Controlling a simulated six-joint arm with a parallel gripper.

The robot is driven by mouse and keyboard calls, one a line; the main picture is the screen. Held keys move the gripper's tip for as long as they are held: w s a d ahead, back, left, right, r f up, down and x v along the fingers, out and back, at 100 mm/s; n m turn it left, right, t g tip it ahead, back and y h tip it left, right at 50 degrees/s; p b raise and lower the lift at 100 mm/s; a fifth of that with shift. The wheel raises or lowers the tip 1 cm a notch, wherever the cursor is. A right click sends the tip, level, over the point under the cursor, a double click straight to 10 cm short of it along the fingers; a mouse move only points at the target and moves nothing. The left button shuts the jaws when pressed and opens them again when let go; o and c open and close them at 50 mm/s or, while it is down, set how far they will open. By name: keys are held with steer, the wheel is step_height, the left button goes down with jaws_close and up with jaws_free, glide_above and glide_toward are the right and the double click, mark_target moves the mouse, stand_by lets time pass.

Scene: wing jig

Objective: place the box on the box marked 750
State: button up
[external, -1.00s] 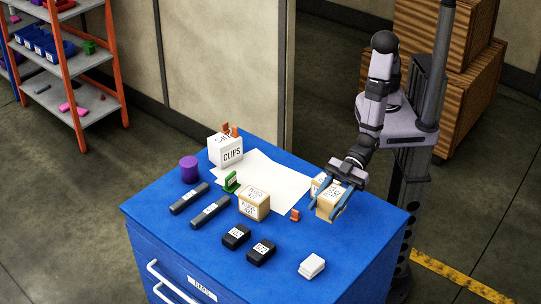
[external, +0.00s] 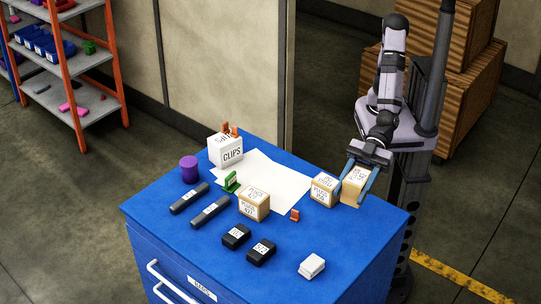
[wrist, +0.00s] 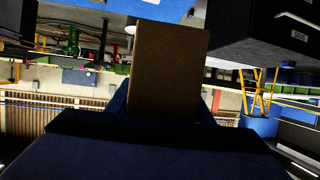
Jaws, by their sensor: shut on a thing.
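My gripper (external: 351,192) is shut on a tan box (external: 354,182) with a pale labelled top, near the right rear edge of the blue bench. The held box also fills the middle of the wrist view (wrist: 165,75) as a plain brown face. A similar tan box with a white label (external: 324,192) stands on the bench just left of the held one. Another labelled tan box (external: 254,208) stands near the middle of the bench. The small print is too blurred to tell which is marked 750. I cannot tell how high the held box is above the bench.
On the blue bench (external: 350,235) are a white CLIPS box (external: 231,160), a purple cylinder (external: 189,174), a green part (external: 231,186), a small orange part (external: 295,215), dark blocks (external: 236,236) and a white block (external: 312,266). The front right of the bench is mostly clear.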

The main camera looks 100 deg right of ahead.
mark_target(350, 179)
steer(key=r, duration=0.1)
steer(key=d+r+m+t, duration=0.1)
steer(key=r+h, duration=0.1)
steer(key=shift+w+d+r, duration=0.15)
steer(key=shift+w+d, duration=0.05)
steer(key=shift+d, duration=0.15)
steer(key=w+d+f+m+t+h, duration=0.25)
steer(key=d+m+h, duration=0.25)
steer(key=d, duration=0.6)
steer(key=w+d+f+m+t+h, duration=0.1)
steer(key=w+d+m+t+h, duration=0.3)
steer(key=d, duration=0.6)
steer(key=shift+s+a+f+g+h+b, duration=0.1)
steer(key=shift+s+f+g+h+b, duration=0.2)
steer(key=shift+f, duration=1.35)
steer(key=shift+s+d+f+g+y+b, duration=0.15)
steer(key=shift+f+g+b, duration=0.2)
steer(key=shift+f, duration=1.35)
steer(key=shift+s+a+f+g+h+b, duration=0.15)
steer(key=shift+s+f+g+h+b, duration=0.2)
steer(key=shift+f, duration=1.3)
steer(key=shift+w+f, duration=0.15)
steer(key=shift+f, duration=0.05)
steer(key=o, duration=1.2)
